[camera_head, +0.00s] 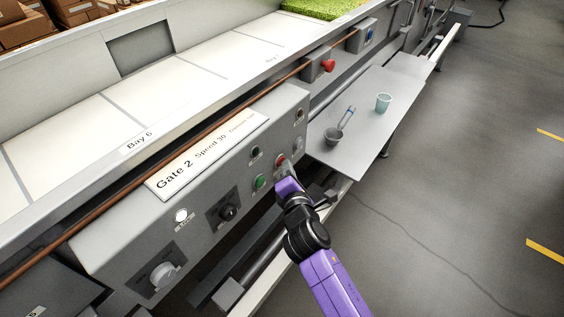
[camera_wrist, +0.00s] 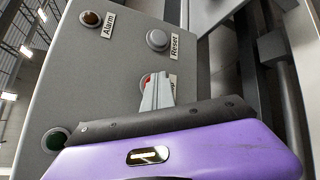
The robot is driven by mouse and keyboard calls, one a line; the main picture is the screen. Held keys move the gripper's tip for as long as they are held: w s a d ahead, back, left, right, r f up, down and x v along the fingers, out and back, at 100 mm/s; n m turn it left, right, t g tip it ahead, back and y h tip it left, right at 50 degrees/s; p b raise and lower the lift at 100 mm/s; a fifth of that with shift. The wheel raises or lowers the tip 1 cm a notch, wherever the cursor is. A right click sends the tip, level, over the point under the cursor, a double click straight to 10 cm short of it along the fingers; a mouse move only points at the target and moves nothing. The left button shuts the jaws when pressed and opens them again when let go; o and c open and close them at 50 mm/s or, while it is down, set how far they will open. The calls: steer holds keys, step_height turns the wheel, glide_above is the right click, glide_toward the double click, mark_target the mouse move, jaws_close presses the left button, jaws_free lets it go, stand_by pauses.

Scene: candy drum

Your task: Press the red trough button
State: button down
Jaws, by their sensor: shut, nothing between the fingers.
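A small red button (camera_head: 281,159) sits on the sloped grey control panel (camera_head: 215,175), near its right end. In the wrist view the red button (camera_wrist: 146,79) shows only in part, behind my fingers. My gripper (camera_head: 288,172) is shut and empty, with its fingertips at the button. In the wrist view the shut fingertips (camera_wrist: 158,78) overlap the button's face; I cannot tell whether they touch it or press it in. The label beside it is largely hidden and unreadable.
On the panel, a green button (camera_head: 260,182) is left of my gripper. The wrist view shows a grey Reset button (camera_wrist: 158,40) and a brown Alarm lamp (camera_wrist: 91,18). Another red button (camera_head: 327,65) is on a separate box. A grey shelf (camera_head: 350,155) holds cups.

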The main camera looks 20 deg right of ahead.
steer(key=shift+s+d+p, duration=0.45)
steer(key=shift+s+p, duration=0.15)
steer(key=shift+s, duration=0.05)
steer(key=s+d+p, duration=0.1)
steer(key=s, duration=0.1)
steer(key=s+d+p, duration=0.2)
stand_by(0.4)
stand_by(0.8)
